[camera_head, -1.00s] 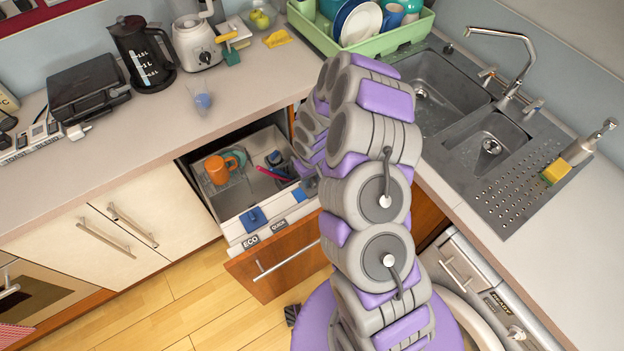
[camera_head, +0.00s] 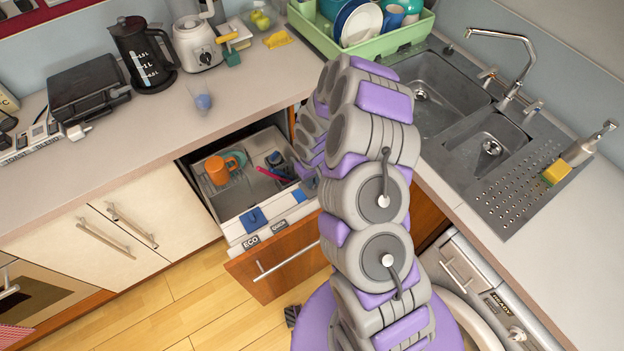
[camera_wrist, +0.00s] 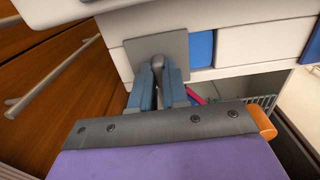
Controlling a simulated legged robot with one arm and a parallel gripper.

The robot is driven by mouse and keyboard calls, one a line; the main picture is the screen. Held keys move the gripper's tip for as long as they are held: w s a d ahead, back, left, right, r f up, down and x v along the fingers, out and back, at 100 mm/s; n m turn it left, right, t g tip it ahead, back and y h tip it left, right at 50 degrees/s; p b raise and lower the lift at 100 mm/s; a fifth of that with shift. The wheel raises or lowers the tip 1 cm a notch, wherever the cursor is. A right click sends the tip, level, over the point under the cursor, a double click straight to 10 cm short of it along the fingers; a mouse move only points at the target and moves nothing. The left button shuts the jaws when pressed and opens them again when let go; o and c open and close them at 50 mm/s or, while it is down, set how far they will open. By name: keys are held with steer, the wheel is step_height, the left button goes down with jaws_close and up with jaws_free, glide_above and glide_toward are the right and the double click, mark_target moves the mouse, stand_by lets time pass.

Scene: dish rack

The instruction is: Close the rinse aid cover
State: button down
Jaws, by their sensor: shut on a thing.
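In the wrist view a grey square flap (camera_wrist: 152,48), which looks like the rinse aid cover, stands against the white inner edge of the open dishwasher drawer. A blue patch (camera_wrist: 200,49) is right beside it. My gripper (camera_wrist: 158,85) has blue-grey fingers, one on each side of a grey stem under the flap, shut on it. In the head view the drawer (camera_head: 232,236) is pulled out, with a blue flap (camera_head: 253,220) and a small blue patch (camera_head: 299,195) on its front rim. My arm hides the gripper's tips and the grey flap there.
An orange mug (camera_head: 217,170) and a pink utensil (camera_head: 272,174) lie inside the drawer. The counter (camera_head: 180,125) overhangs it from behind. The sink (camera_head: 435,100) and green dish rack (camera_head: 400,42) are to the right.

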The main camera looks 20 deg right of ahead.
mark_target(302, 196)
stand_by(0.3)
steer(key=shift+s+a, duration=0.3)
steer(key=shift+a, duration=0.65)
steer(key=shift+s+a, duration=0.25)
steer(key=shift+a, duration=0.7)
steer(key=c, duration=1.1)
jaws_free()
step_height(302, 196, up, 17)
steer(key=shift+r+p, duration=0.15)
steer(key=shift+p, duration=1.1)
